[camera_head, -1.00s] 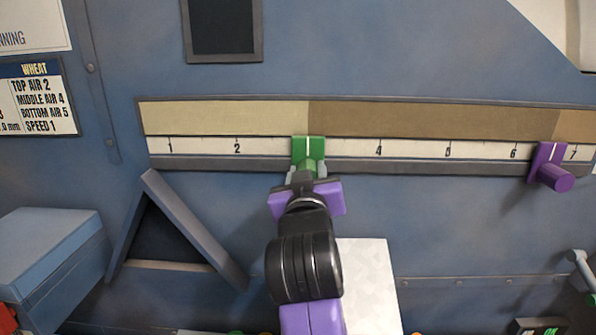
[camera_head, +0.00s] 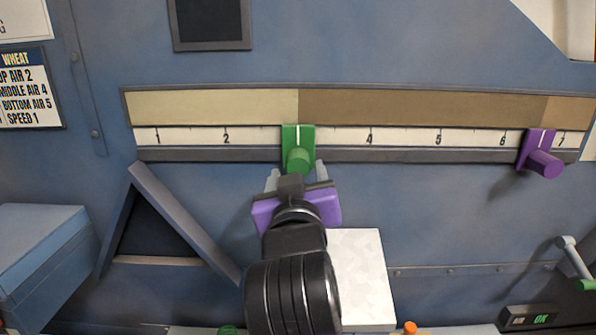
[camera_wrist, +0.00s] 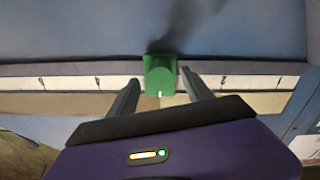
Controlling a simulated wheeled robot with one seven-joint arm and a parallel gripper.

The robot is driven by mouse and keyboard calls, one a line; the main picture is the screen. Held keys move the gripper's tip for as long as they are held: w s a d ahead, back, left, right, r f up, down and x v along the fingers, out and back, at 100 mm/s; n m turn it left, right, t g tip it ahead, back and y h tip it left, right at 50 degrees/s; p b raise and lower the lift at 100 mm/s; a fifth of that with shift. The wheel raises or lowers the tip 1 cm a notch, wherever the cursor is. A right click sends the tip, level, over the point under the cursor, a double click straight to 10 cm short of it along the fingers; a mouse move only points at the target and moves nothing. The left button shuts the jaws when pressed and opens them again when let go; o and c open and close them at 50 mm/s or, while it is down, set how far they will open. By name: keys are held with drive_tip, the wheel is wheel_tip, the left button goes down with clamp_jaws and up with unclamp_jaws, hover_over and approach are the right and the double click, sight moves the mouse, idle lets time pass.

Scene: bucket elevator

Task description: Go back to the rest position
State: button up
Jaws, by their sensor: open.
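My gripper (camera_head: 295,178) is open and empty, just below and in front of the green slider (camera_head: 299,152). The green slider sits on the numbered scale (camera_head: 405,137) where the 3 would be, between 2 and 4, at the border of the light and brown bands. In the wrist view my gripper's two fingers (camera_wrist: 161,92) stand apart, one on each side of the green slider (camera_wrist: 160,75), with a gap on both sides. A purple slider (camera_head: 541,154) sits between 6 and 7 at the right.
A triangular frame (camera_head: 180,220) and a blue box (camera_head: 42,255) stick out at the left. A white panel (camera_head: 360,275) is behind my arm at the lower right. A lever (camera_head: 572,262) and an OK display (camera_head: 530,318) are at the right. The wall between scale and lever is clear.

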drive_tip(key=shift+s, duration=1.05)
